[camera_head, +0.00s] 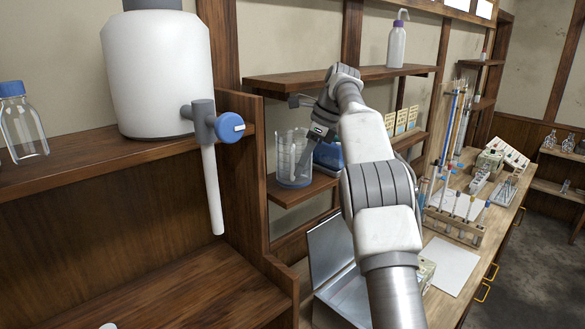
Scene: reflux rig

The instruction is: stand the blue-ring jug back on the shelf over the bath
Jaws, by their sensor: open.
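The clear glass jug (288,152) has a blue band near its base. It appears upright on the left end of the lower wooden shelf (290,193). My gripper (303,128) is open at the jug's right side, close to its rim. A grey part of it seems to show through or beside the glass, and I cannot tell whether it touches. An open metal box (332,240), apparently the bath, sits below the shelf, partly hidden by my arm.
A blue object (328,154) is just right of the jug. An upper shelf (290,82) is above, with a wash bottle (397,45). A wooden side panel (258,165) stands left. A white tank (158,75) with a tap is nearer. A tube rack (455,225) is on the bench.

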